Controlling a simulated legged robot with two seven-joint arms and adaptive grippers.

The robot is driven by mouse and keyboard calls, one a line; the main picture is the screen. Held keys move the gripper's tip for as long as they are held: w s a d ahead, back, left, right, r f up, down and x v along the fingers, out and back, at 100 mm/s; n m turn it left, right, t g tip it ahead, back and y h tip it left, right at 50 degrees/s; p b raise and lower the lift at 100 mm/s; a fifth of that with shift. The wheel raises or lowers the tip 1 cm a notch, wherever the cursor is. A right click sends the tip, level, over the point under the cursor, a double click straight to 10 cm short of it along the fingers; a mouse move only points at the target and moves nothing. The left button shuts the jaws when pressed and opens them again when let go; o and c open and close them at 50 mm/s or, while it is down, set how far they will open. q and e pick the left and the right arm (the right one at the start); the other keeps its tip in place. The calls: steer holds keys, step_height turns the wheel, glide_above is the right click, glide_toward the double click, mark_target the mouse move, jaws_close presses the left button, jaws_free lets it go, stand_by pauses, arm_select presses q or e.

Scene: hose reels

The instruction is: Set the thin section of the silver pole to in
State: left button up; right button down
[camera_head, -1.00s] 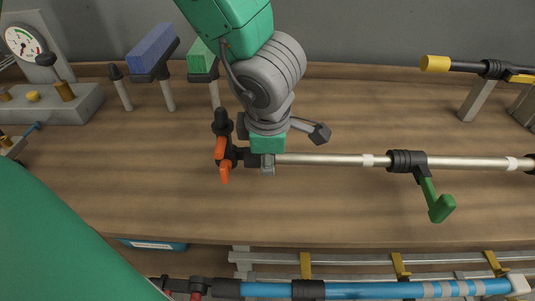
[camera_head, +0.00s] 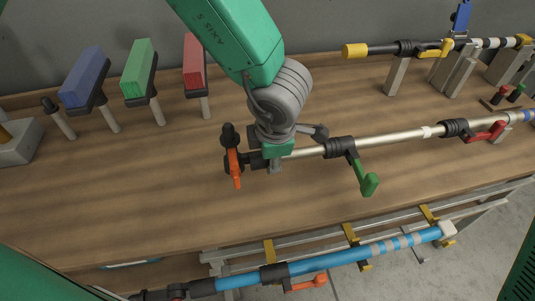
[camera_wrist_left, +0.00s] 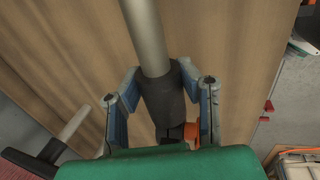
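The silver pole (camera_head: 390,138) lies raised along the table, slanting up to the right. It has an orange lever (camera_head: 236,170) near its left end, a green lever (camera_head: 368,184) on a black clamp and a red lever (camera_head: 490,133) further right. Only a short length of silver shows between my left gripper (camera_head: 274,163) and the green-lever clamp. In the left wrist view my left gripper (camera_wrist_left: 160,82) has a finger on each side of the pole's black sleeve (camera_wrist_left: 163,95), apparently closed on it. My right gripper is out of view.
Blue (camera_head: 82,77), green (camera_head: 139,68) and red (camera_head: 195,62) blocks stand on posts behind. A yellow-ended pole (camera_head: 380,49) rests on stands at the back right. A blue pole (camera_head: 340,258) runs along the front, below the table edge. The wooden table (camera_head: 130,200) is clear at front left.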

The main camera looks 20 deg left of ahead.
arm_select(q)
steer(key=o, duration=0.5)
steer(key=shift+w+d+r, duration=0.1)
steer(key=shift+w+r, duration=0.15)
steer(key=shift+s, duration=0.15)
steer(key=v, duration=1.1)
steer(key=shift+r, duration=0.4)
steer(key=shift+s, duration=0.1)
